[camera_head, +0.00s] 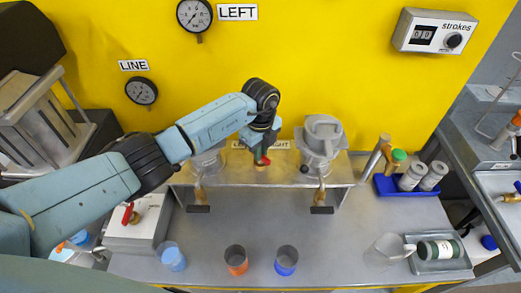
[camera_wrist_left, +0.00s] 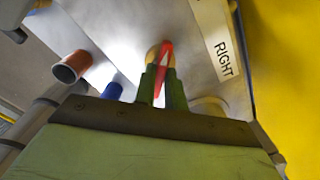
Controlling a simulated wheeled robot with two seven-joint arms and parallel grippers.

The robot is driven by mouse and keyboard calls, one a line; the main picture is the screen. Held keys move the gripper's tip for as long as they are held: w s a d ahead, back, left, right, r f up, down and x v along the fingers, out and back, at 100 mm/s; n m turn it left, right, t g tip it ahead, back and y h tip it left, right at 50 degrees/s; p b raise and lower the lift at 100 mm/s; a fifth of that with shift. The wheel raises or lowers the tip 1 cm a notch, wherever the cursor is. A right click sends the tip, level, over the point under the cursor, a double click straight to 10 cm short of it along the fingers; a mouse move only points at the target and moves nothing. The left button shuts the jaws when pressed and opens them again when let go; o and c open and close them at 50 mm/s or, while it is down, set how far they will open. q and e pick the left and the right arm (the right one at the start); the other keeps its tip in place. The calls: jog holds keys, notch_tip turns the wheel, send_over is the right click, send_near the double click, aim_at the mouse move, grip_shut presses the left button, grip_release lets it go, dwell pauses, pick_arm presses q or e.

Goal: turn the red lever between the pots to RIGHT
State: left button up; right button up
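The red lever (camera_head: 265,161) sits low between the two pots, on the metal stand, mostly covered by my left gripper (camera_head: 261,152) in the head view. The left wrist view shows the lever (camera_wrist_left: 165,62) between the two green fingers of the gripper (camera_wrist_left: 162,88), which are close together on it. A white RIGHT label (camera_wrist_left: 222,48) is beside the lever there. The right pot (camera_head: 322,138) is in full view; the left pot (camera_head: 208,163) is partly behind my arm. The lever's exact angle is hard to tell. My right gripper is not in view.
An orange cup (camera_head: 236,261) and a blue cup (camera_head: 286,261) stand on the bench before the stand, with a light blue cup (camera_head: 172,257) to the left. A blue tray (camera_head: 405,188) with jars is at right. The middle bench is clear.

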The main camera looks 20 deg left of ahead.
pick_arm(q)
grip_shut()
jog(key=m+b, duration=0.1)
jog(key=m, duration=0.2)
jog(key=shift+w+a+m+b, duration=0.1)
jog(key=shift+m+b, duration=0.2)
jog(key=shift+b, duration=0.05)
jog(key=m+b, duration=0.3)
jog(key=m, duration=0.2)
jog(key=shift+f, duration=0.1)
jog(key=m+b, duration=0.2)
jog(key=m, duration=0.3)
jog(key=shift+b, duration=0.4)
jog(key=shift+m+b, duration=1.3)
jog(key=shift+m, duration=0.9)
jog(key=o, duration=0.6)
grip_release()
